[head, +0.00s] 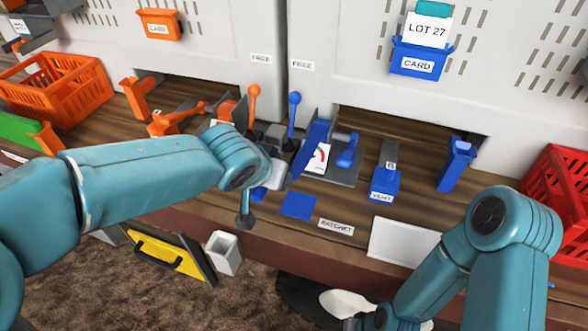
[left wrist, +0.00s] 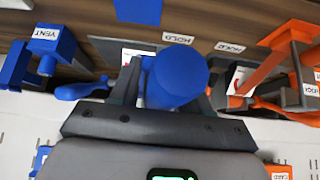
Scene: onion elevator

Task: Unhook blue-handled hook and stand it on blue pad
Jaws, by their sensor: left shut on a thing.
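My left gripper (head: 266,182) is shut on a blue cylindrical handle (left wrist: 178,76), which I take to be the handle of the blue-handled hook. In the head view a bit of blue (head: 259,193) shows under the wrist, beside a grey part (head: 245,208) that hangs down near the table's front edge. I cannot tell whether that grey part is the hook or a finger. The flat blue pad (head: 298,205) lies bare on the wood just right of the left gripper; it also shows in the left wrist view (left wrist: 138,10). My right gripper (head: 375,320) is only partly visible at the bottom edge.
Blue and orange upright levers (head: 294,112) stand behind the left gripper. A blue VENT piece (head: 385,184), a blue block (head: 456,163) and a white plate (head: 402,241) are to the right. An orange crate (head: 56,88) and a red crate (head: 557,190) flank the worktop.

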